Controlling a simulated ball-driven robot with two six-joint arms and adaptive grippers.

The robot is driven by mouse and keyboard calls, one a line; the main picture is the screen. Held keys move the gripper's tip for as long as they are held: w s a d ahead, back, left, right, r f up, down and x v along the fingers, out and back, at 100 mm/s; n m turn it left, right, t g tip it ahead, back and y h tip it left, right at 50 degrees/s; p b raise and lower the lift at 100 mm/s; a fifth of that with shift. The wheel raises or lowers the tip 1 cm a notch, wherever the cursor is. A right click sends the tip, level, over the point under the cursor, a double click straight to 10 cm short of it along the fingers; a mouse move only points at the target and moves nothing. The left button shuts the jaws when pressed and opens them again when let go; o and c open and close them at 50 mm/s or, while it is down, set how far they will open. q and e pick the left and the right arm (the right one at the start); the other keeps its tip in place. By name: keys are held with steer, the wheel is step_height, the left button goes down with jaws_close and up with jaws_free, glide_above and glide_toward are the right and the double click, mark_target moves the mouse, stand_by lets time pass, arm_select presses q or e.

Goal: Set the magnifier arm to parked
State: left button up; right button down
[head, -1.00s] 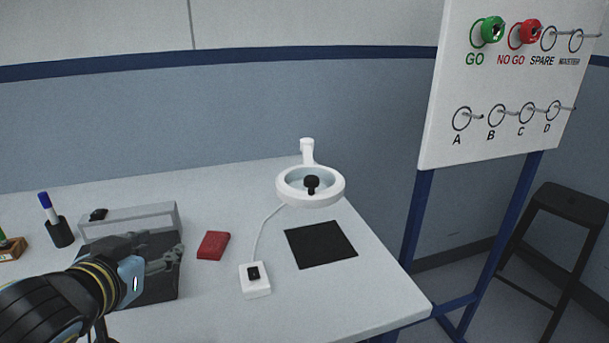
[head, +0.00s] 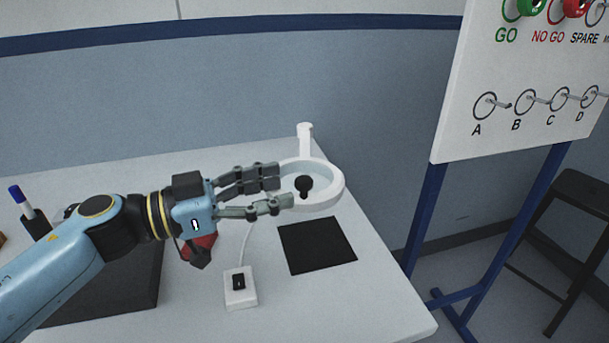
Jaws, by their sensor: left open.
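The magnifier arm has a white ring head (head: 333,192) with a black knob (head: 304,187) showing at its middle. Its white post (head: 305,139) stands behind the ring at the back of the table. My left gripper (head: 285,190) is open, its fingers pointing right, at the left side of the ring in the picture. The fingers hide the ring's left part. The fingertips end just left of the black knob; I cannot tell whether they touch the ring. My right gripper is not in view.
A black square mat (head: 317,246) lies in front of the magnifier. A white switch box (head: 240,288) with a cord is left of it. A red block (head: 198,246) is partly hidden under my left gripper. A white board (head: 520,80) with hooks stands right of the table (head: 385,305).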

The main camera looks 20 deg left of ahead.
mark_target(304, 179)
arm_select(q)
steer(key=x, duration=0.5)
steer(key=shift+w+d, duration=0.15)
jaws_close()
